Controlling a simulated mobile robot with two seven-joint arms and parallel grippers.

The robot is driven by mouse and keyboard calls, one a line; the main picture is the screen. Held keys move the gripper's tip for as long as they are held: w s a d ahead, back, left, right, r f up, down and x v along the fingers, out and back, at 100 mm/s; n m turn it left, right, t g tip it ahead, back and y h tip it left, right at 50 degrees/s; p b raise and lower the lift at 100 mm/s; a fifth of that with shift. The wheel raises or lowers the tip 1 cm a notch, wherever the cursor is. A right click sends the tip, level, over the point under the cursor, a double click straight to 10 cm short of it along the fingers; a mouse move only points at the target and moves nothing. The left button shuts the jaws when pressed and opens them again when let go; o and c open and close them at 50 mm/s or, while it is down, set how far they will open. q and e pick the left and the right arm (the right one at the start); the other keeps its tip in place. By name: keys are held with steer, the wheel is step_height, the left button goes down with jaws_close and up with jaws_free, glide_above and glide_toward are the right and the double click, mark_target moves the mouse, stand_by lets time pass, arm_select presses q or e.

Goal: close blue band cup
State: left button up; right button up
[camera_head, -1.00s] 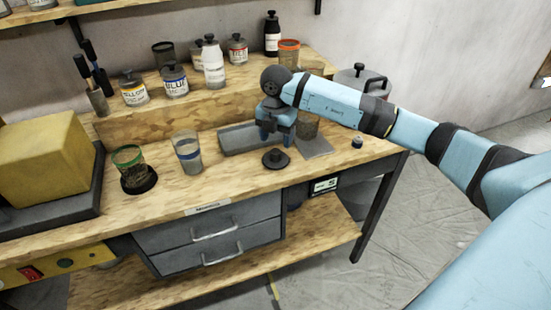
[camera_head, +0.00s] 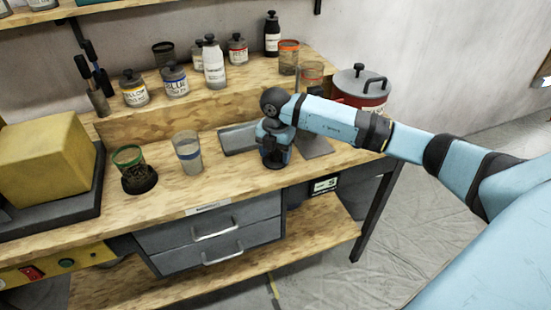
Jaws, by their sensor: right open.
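My left gripper is not in view.
A shallow grey tray (camera_head: 238,139) lies behind the cup and lid. Jars and bottles, including a white bottle (camera_head: 213,67), stand on the raised shelf.

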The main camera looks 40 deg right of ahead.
mark_target(276, 151)
steer(key=c, duration=1)
steer(key=shift+r, duration=0.1)
step_height(276, 151, up, 20)
steer(key=shift+f, duration=0.1)
